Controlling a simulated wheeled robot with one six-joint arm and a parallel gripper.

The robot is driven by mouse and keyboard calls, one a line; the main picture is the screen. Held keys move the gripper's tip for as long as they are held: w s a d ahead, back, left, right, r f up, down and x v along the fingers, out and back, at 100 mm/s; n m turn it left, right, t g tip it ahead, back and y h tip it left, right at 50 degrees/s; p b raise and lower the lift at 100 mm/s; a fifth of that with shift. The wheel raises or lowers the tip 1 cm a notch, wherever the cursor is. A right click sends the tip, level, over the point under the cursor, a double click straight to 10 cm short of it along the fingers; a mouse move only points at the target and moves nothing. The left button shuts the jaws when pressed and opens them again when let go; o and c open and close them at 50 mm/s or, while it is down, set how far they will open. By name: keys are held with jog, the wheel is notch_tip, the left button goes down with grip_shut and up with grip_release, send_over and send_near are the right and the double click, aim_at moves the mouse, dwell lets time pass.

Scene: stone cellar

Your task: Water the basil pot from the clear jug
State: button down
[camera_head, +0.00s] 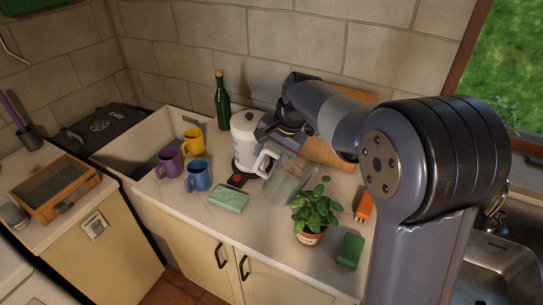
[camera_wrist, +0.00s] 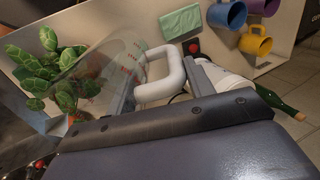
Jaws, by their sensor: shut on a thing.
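The clear jug (camera_head: 288,180) has a white handle and red markings on its side. It is tilted, with its clear body leaning toward the basil. My gripper (camera_head: 270,142) is shut on the jug's handle; in the wrist view its dark fingers (camera_wrist: 183,92) lie at the white handle (camera_wrist: 164,76). The basil (camera_head: 317,207) stands in a terracotta pot (camera_head: 309,239) just right of and in front of the jug. In the wrist view, basil leaves (camera_wrist: 52,66) show beside and through the jug (camera_wrist: 108,68). I cannot make out the water level or any stream.
A white kettle (camera_head: 243,140) and green bottle (camera_head: 222,105) stand behind left. Yellow (camera_head: 193,142), purple (camera_head: 169,162) and blue (camera_head: 198,176) mugs are left. A pale green cloth (camera_head: 229,200) lies in front. A green sponge (camera_head: 350,250) and orange item (camera_head: 365,204) flank the pot's right.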

jog(key=h, duration=0.1)
jog(key=g+h, duration=0.1)
jog(key=h, duration=0.1)
jog(key=shift+r, duration=0.3)
jog(key=shift+s+d+r+h, duration=0.1)
jog(key=shift+d+h, duration=0.1)
jog(key=shift+h, duration=0.2)
jog(key=shift+r, duration=0.1)
jog(key=shift+r, duration=2.45)
jog(key=shift+f, duration=0.1)
